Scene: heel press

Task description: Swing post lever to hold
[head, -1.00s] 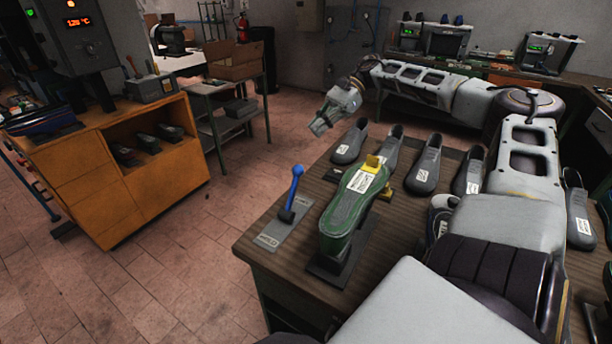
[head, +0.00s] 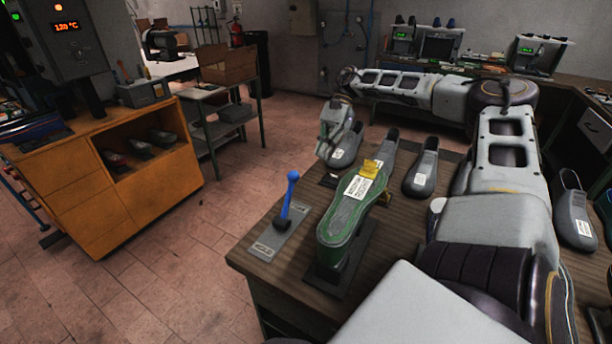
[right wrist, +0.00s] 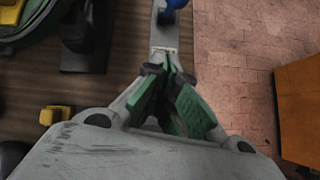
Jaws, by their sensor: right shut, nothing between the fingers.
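The post lever (head: 287,200) is a blue handle with a ball top. It stands nearly upright, leaning slightly right, on a grey plate (head: 268,243) at the table's left edge. The plate's markings are too small to read. My right gripper (head: 326,153) is shut and empty, beyond the lever and pointing down over the table's far edge. In the right wrist view, its green-padded fingers (right wrist: 168,70) meet near the plate's end (right wrist: 164,40), and the lever's blue part (right wrist: 175,4) shows at the top edge. They look apart from the lever. My left gripper is out of view.
Several grey shoes (head: 422,170) line the table behind. An orange cabinet (head: 62,195) stands left, across open floor.

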